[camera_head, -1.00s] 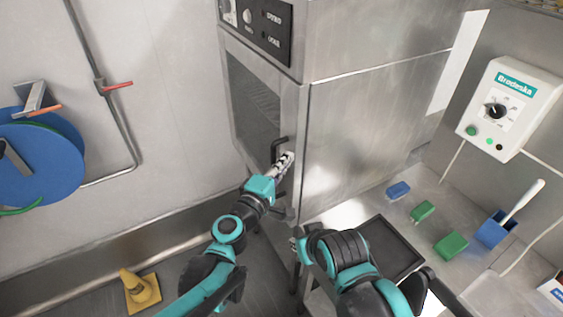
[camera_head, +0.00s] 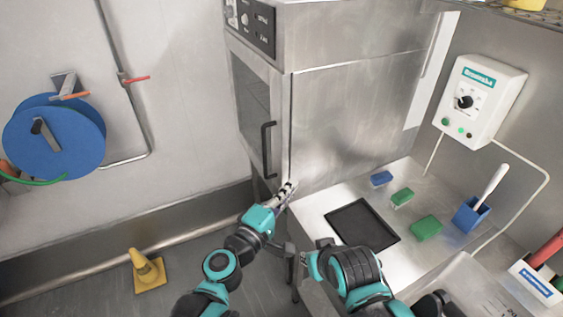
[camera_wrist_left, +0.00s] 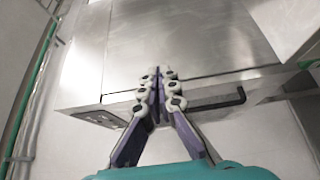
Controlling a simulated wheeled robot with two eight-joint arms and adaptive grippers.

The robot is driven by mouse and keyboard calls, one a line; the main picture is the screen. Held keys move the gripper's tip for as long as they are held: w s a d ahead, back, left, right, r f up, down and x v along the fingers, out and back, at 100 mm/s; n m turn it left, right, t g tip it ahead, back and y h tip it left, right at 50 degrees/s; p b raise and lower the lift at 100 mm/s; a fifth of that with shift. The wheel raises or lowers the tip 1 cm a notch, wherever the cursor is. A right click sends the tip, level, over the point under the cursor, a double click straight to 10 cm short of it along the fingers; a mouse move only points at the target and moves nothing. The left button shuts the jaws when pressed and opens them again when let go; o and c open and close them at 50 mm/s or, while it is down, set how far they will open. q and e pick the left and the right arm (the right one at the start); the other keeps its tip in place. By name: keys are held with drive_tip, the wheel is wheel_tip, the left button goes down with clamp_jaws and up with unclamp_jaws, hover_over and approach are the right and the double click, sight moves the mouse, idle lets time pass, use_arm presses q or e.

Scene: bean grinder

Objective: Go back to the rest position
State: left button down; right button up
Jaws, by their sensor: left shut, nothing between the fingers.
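My left gripper (camera_head: 285,190) is shut and empty in the head view, just below the black door handle (camera_head: 268,150) of the steel oven (camera_head: 350,110). In the left wrist view its fingers (camera_wrist_left: 163,75) are together, with the oven behind them and the handle (camera_wrist_left: 215,104) to their right. The oven door (camera_head: 250,95) looks closed. My right arm (camera_head: 350,275) is folded low in the middle of the head view. Its fingertips cannot be made out clearly.
A steel counter (camera_head: 320,200) on the right holds a black tray (camera_head: 362,226), blue and green blocks (camera_head: 425,228) and a blue holder (camera_head: 470,215). A control box (camera_head: 480,100) hangs above. A yellow cone (camera_head: 146,268) stands on the floor at left. A blue hose reel (camera_head: 60,145) is on the wall.

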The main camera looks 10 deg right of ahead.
use_arm(q)
drive_tip(key=s+a+f+m+g+y, duration=0.2)
drive_tip(key=s+a+f+m+y, duration=0.1)
drive_tip(key=a, duration=0.8)
drive_tip(key=s+a+f+m+g+y, duration=0.1)
drive_tip(key=s+a+f+m+y, duration=0.2)
drive_tip(key=a, duration=0.8)
drive_tip(key=s+a+f+m+g+y, duration=0.2)
drive_tip(key=s+a+f+y, duration=0.3)
drive_tip(key=a, duration=0.6)
drive_tip(key=shift+s+f+m+g+y, duration=0.35)
drive_tip(key=shift+s+y, duration=0.35)
drive_tip(key=shift+y, duration=0.3)
drive_tip(key=c, duration=2.3)
unclamp_jaws()
drive_tip(key=shift+d, duration=0.1)
